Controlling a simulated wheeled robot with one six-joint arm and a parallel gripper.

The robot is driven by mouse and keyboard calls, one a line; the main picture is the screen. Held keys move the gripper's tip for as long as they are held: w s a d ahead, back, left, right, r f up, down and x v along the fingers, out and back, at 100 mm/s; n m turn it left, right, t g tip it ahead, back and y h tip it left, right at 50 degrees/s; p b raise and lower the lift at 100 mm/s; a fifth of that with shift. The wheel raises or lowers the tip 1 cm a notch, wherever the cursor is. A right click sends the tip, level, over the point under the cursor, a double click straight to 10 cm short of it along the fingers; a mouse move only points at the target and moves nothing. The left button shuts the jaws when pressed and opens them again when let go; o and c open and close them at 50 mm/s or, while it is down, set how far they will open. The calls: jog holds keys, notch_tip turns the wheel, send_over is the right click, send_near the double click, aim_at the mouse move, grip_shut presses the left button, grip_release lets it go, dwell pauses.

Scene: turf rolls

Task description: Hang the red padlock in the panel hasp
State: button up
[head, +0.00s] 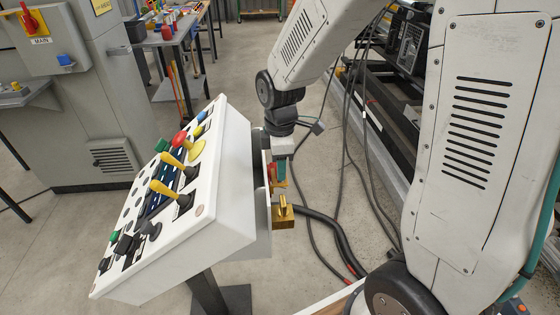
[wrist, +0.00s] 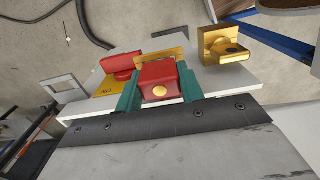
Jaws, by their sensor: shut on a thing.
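My gripper (wrist: 160,88) is shut on the red padlock (wrist: 160,76), whose body with a round brass spot sits between the two teal fingers in the wrist view. A brass strip (wrist: 172,54), which looks like the hasp, shows just beyond the padlock; I cannot tell whether they touch. The shackle is hidden, so whether it passes through the hasp cannot be told. In the head view my gripper (head: 281,167) is at the right side of the white control panel (head: 234,150), just above a brass strip. A red patch beside the fingers cannot be identified surely.
A brass block with a knob (head: 283,212) sticks out from the panel's side, close to my gripper. A red switch handle (wrist: 120,64) on a yellow plate (wrist: 106,89) lies left of the padlock in the wrist view. Dark cables (head: 325,236) hang nearby.

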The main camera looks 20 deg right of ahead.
aim_at(285, 183)
jog(key=shift+f, duration=0.45)
jog(key=o, duration=1.1)
jog(key=shift+r, duration=0.15)
notch_tip(285, 183, up, 8)
jog(key=shift+f, duration=0.2)
jog(key=shift+s+m, duration=0.15)
jog(key=shift+m, duration=0.35)
jog(key=s+d+r+m, duration=0.1)
jog(key=s+r+m, duration=0.2)
jog(key=s, duration=0.4)
jog(key=s+d+r+m+t, duration=0.1)
jog(key=s+r+m, duration=0.2)
jog(key=s+m, duration=0.3)
jog(key=s+d+r+m, duration=0.1)
jog(key=s+r+m, duration=0.2)
jog(key=s, duration=0.5)
jog(key=shift+s+r+m, duration=0.25)
jog(key=shift+s+m, duration=0.1)
jog(key=shift+m, duration=0.35)
